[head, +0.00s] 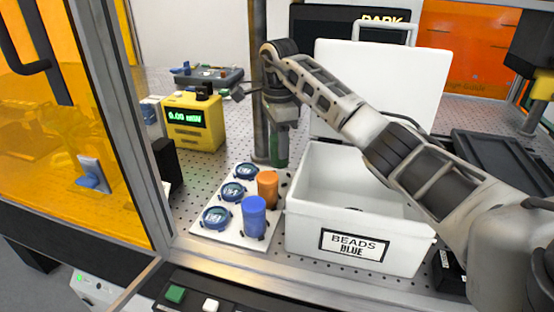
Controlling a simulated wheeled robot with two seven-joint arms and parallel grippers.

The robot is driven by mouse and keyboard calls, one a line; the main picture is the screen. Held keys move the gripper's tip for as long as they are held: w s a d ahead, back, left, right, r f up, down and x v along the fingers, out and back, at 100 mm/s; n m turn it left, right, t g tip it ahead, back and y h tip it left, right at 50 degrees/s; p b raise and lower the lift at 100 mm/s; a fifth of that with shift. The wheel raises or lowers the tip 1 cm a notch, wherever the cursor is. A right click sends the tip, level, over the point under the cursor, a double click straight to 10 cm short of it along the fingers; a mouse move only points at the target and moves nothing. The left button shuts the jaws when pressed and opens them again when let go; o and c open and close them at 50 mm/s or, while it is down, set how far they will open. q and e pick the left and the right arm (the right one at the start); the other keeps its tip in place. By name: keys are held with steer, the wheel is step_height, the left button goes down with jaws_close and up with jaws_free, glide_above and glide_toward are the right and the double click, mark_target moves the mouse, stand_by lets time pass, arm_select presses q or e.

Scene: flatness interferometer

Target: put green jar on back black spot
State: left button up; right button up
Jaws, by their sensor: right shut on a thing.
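My right gripper (281,131) points down and is shut on the green jar (279,154), which is upright. The jar is at the back right corner of the white board (236,238). I cannot tell whether its base touches the board or hangs just above it. The orange jar (267,183) stands on the board in front of it, and the blue jar (254,217) stands nearer still. Dark bits show around the blue jar's base. The back black spot is not visible, as the green jar and gripper cover that area. My left gripper is not in view.
Three blue round pieces (233,192) line the board's left side. An open white bin (306,232) labelled BEADS BLUE stands close on the right, its lid (421,92) raised behind. A metal post (259,80) rises just behind the jar. A yellow meter (193,121) stands back left.

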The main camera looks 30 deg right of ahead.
steer(key=shift+w+f+p, duration=0.1)
steer(key=shift+f+p, duration=0.25)
steer(key=shift+f, duration=2)
steer(key=shift+f, duration=0.15)
steer(key=o, duration=1)
step_height(320, 180, up, 12)
steer(key=shift+r+b, duration=0.2)
steer(key=shift+b, duration=0.25)
